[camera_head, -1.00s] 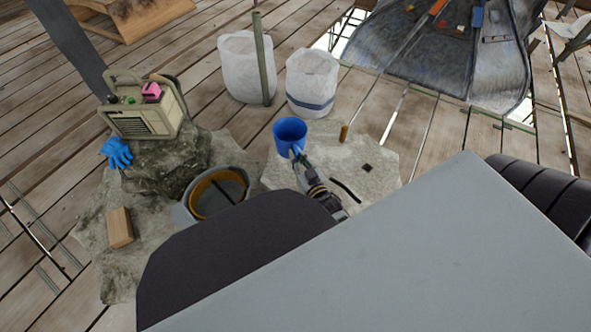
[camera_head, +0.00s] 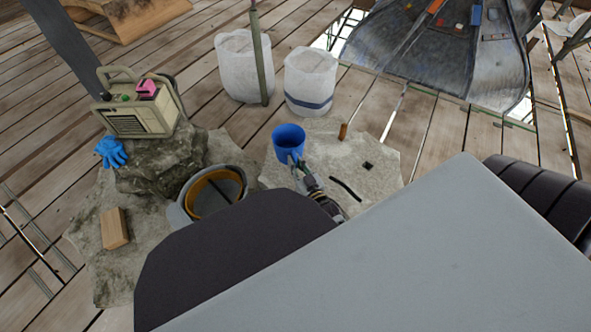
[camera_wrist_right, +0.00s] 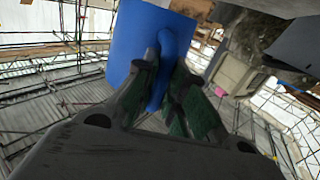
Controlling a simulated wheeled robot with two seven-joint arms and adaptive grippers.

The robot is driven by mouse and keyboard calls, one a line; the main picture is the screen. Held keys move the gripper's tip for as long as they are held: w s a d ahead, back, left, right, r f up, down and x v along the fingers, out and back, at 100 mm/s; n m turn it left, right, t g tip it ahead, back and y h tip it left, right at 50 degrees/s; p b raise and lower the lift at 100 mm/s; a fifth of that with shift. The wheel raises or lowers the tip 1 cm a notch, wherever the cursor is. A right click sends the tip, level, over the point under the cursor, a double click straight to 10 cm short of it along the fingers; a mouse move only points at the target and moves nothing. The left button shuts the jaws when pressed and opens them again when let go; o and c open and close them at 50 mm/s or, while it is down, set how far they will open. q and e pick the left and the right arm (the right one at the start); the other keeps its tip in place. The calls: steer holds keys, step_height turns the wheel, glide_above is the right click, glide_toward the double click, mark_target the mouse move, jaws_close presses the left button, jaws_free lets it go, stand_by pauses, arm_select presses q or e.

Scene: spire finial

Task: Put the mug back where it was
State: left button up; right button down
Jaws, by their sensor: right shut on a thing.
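The blue mug (camera_head: 289,137) is upright at the upper left of the pale stone slab (camera_head: 380,158) in the head view. My right gripper (camera_head: 296,162) is shut on its handle, on the near side of the mug. In the right wrist view the blue mug (camera_wrist_right: 130,45) stands just beyond the fingers, and the handle lies between the two green-padded fingertips (camera_wrist_right: 165,85). I cannot tell whether the mug's base touches the slab. My left gripper does not show.
A small brown piece (camera_head: 343,131), a dark square (camera_head: 368,166) and a black strip (camera_head: 346,189) lie on the slab. A bucket (camera_head: 213,193) stands left. Two white sacks (camera_head: 243,66) are behind, beside a post (camera_head: 260,60). A radio (camera_head: 135,110) sits on a rock.

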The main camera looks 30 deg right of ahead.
steer(key=shift+f, duration=0.1)
steer(key=shift+f+b, duration=0.9)
steer(key=shift+f, duration=0.85)
steer(key=shift+f, duration=0.1)
steer(key=c, duration=1.5)
jaws_free()
